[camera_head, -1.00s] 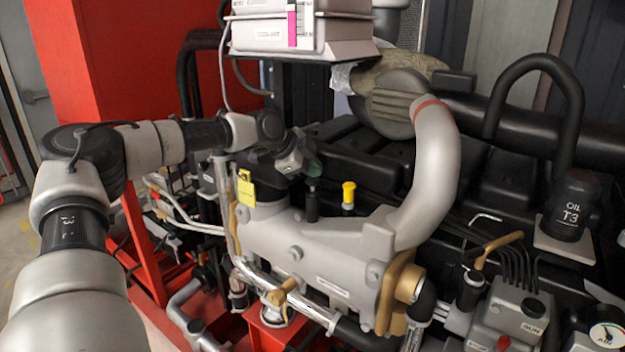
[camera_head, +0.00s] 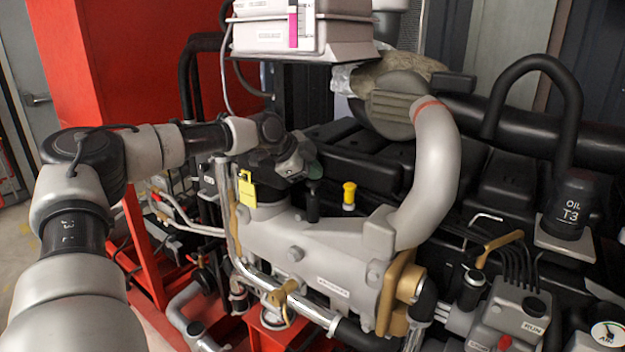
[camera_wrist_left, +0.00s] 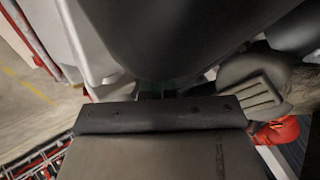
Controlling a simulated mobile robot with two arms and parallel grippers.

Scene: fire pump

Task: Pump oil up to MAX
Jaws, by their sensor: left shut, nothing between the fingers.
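A light grey box at the top holds a level gauge (camera_head: 293,24) with a pink column and scale; its top is cut off and no MAX mark is legible. My left gripper (camera_head: 308,170) is over the engine, beside a black upright plunger-like part (camera_head: 313,202), its jaws shut and empty. Whether it touches that part cannot be told. A yellow-capped part (camera_head: 348,194) stands just right of it. In the left wrist view, dark and grey shapes fill the middle and the fingers are hard to make out. My right gripper is not in view.
A thick grey pipe (camera_head: 436,175) rises on the right. A black OIL T3 cylinder (camera_head: 572,205) stands further right. A red cabinet (camera_head: 140,65) is behind left.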

